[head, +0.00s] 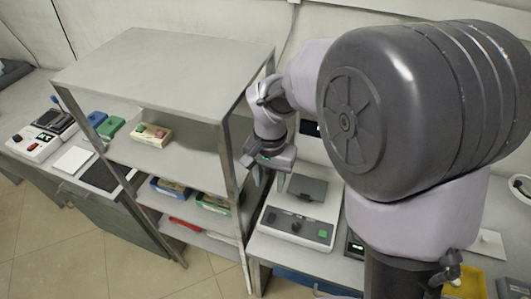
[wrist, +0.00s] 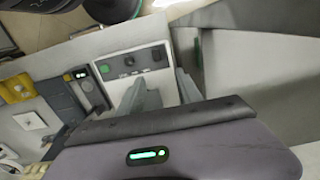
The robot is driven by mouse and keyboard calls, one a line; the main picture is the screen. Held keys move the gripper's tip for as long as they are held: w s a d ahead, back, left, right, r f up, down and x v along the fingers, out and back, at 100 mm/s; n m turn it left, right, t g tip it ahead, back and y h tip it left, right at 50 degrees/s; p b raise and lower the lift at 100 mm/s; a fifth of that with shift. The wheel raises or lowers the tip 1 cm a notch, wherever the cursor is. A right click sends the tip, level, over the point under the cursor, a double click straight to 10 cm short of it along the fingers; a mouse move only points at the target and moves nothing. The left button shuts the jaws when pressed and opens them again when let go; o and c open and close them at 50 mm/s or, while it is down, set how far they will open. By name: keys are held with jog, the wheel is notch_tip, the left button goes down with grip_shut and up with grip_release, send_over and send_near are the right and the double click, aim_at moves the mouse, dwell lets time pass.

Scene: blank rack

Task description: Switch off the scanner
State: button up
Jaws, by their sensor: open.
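A white machine (head: 274,228), which may be the scanner, stands on the counter right of the rack. It has a dark plate on top, dark knobs and a green button (head: 322,234) on its front panel. My gripper (head: 268,180) is above its left rear part, apart from the panel, and is open and empty. In the wrist view the machine's panel (wrist: 132,62) lies beyond my fingers (wrist: 160,92), with the green button (wrist: 103,69) at its left. I cannot tell whether the button is pressed or the power is on.
A grey metal rack (head: 165,72) stands close left of my gripper, its post (head: 236,205) beside the machine. Its shelves hold several small boxes. Another white device (head: 35,145) with red buttons stands at far left. A small dark device (head: 355,246) is right of the machine.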

jog(key=b, duration=0.2)
send_over(271, 218)
notch_tip(271, 218, down, 4)
jog(key=f, duration=0.1)
notch_tip(271, 218, down, 12)
jog(key=b, duration=0.3)
jog(key=shift+s+r+b, duration=0.1)
jog(key=shift+r+b, duration=0.05)
jog(key=shift+b, duration=0.25)
jog(key=shift+c, duration=0.2)
